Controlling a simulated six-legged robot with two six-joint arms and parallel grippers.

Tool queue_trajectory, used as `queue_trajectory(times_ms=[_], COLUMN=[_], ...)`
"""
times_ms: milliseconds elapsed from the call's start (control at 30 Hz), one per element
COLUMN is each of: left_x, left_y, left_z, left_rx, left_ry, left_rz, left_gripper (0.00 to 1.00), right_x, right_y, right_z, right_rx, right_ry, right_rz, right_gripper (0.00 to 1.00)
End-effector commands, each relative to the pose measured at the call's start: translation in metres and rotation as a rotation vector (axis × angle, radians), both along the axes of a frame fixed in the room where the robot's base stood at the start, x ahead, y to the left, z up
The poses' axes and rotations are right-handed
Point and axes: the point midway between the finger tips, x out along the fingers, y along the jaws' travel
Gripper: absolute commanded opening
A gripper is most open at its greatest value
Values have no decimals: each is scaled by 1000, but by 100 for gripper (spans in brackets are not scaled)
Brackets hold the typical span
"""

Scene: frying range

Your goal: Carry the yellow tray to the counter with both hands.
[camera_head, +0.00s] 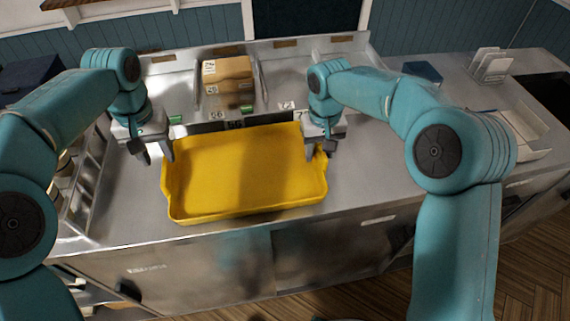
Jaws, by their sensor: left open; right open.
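The yellow tray (245,172) is a shallow, empty rectangular tray. It lies on the steel counter (125,205), close to the counter's front edge. My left gripper (155,152) is open at the tray's left side, near its far left corner. My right gripper (320,147) is open at the tray's right side, with its fingers near the right rim. I cannot tell whether either gripper touches the tray. The tray's far corners are partly hidden by the grippers.
A cardboard box (227,75) stands in a bay behind the tray, with small number labels in front. A metal rack (88,185) stands at the left. A pale tray (520,130) and a white holder (492,64) are at the right. Bare counter shows right of the yellow tray.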

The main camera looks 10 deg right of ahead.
Motion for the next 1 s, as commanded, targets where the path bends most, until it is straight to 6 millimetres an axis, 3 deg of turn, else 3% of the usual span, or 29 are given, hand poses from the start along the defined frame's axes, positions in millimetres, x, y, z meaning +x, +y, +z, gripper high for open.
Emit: queue_trajectory(times_ms=[200, 367, 467, 800, 1000], left_x=[0, -1, -1, -1, -1], left_y=[-1, -1, -1, 0, 0], left_z=[37, 46, 47, 46, 46], left_rx=[0, 0, 0, 0, 0], left_ry=[-1, 0, 1, 1, 1], left_rz=[0, 0, 0, 0, 0], left_gripper=[45, 45, 45, 45, 45], right_x=[0, 0, 1, 1, 1], right_y=[0, 0, 0, 0, 0], right_z=[0, 4, 18, 93, 116], right_rx=[0, 0, 0, 0, -1], right_ry=[0, -1, -4, -4, 0], right_rz=[0, 0, 0, 0, 0], right_gripper=[45, 45, 45, 45, 45])
